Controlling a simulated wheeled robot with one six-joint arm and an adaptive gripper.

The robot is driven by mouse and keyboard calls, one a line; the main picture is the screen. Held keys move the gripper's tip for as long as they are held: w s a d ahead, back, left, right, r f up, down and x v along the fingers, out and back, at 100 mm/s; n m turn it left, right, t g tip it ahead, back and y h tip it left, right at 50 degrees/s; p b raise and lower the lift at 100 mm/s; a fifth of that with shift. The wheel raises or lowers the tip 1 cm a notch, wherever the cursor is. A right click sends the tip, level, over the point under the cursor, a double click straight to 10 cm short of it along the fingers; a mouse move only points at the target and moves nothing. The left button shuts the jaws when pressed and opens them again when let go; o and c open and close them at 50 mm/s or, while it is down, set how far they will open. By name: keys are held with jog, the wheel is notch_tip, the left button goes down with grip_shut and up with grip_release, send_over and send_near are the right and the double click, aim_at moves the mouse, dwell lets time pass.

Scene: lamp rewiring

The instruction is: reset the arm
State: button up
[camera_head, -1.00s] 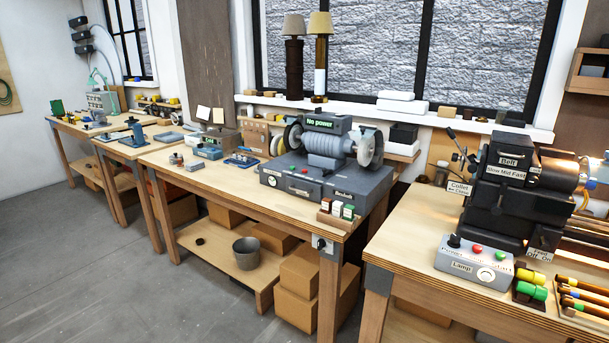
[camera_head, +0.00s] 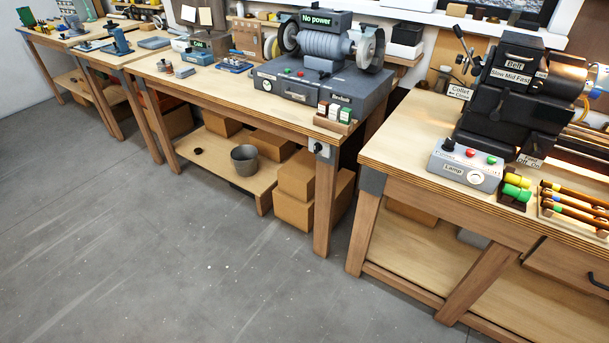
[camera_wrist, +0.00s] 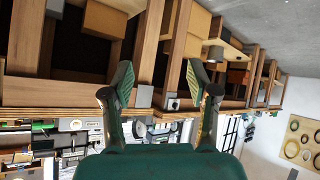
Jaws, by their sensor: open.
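My gripper (camera_wrist: 160,92) shows in the wrist view with its two fingers spread wide and nothing between them. It is apart from the benches. The wrist view is upside down, with the floor at the top and the benches' undersides and legs behind the fingers. My arm and gripper do not show in the head view.
A bench with a grinder (camera_head: 325,60) reading "No power" stands in the middle. A bench with a lathe-like machine (camera_head: 510,95) and a lamp control box (camera_head: 465,165) stands at right. A metal bucket (camera_head: 245,160) and cardboard boxes sit below. The grey floor (camera_head: 180,260) in front is clear.

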jog(key=s+a+r+m+t, duration=0.1)
jog(key=s+a+r+t, duration=0.1)
jog(key=s+r, duration=0.8)
jog(key=s+a+r+t+y, duration=0.1)
jog(key=s+a+r+t, duration=0.1)
jog(key=s+r, duration=0.8)
notch_tip(320, 180, up, 4)
jog(key=shift+s+r+m, duration=0.25)
jog(key=shift+m, duration=0.15)
